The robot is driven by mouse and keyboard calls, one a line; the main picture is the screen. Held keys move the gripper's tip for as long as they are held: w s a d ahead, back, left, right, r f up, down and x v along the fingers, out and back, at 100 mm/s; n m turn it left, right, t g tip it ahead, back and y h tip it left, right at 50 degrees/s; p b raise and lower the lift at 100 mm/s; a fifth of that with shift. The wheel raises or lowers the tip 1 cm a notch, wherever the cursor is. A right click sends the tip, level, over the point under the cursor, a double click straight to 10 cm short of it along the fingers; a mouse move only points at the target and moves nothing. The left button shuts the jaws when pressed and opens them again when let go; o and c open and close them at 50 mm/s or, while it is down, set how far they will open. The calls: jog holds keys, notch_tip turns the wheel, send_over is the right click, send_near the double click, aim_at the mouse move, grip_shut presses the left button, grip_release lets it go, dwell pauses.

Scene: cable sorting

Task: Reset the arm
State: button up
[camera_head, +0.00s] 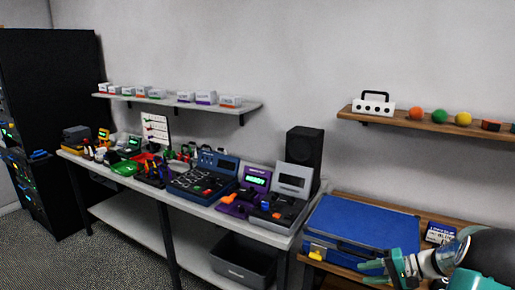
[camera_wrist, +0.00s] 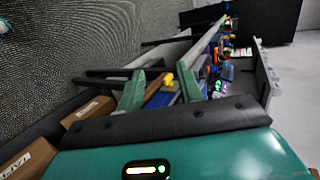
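My gripper (camera_head: 368,272) is at the lower right of the head view, in front of the blue case (camera_head: 360,226) on the wooden bench. In the wrist view its two green fingers (camera_wrist: 162,72) stand apart with a clear gap. Nothing appears held between them; a yellow piece and part of the blue case show behind the gap. My arm comes in from the right edge of the head view, and most of it is cut off.
A long workbench (camera_head: 128,182) with several devices runs left of the case. A black bin (camera_head: 242,262) sits on its lower shelf. Two wall shelves (camera_head: 180,101) (camera_head: 435,123) hold small boxes and balls. A black cabinet (camera_head: 60,120) stands far left. Carpet in front is clear.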

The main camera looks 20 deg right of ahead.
jog(key=a+r+n+g+h, duration=0.25)
jog(key=a+r, duration=0.25)
jog(key=a, duration=0.5)
jog(key=a+r+n+g+h, duration=0.25)
jog(key=a+r, duration=0.25)
jog(key=a, duration=0.6)
jog(key=s+a+r+n+t+h, duration=0.2)
jog(key=s+a+r+n+h, duration=0.2)
jog(key=s+a, duration=0.9)
jog(key=shift+s+a+r, duration=0.25)
jog(key=shift+a+r, duration=0.8)
jog(key=shift+r, duration=0.05)
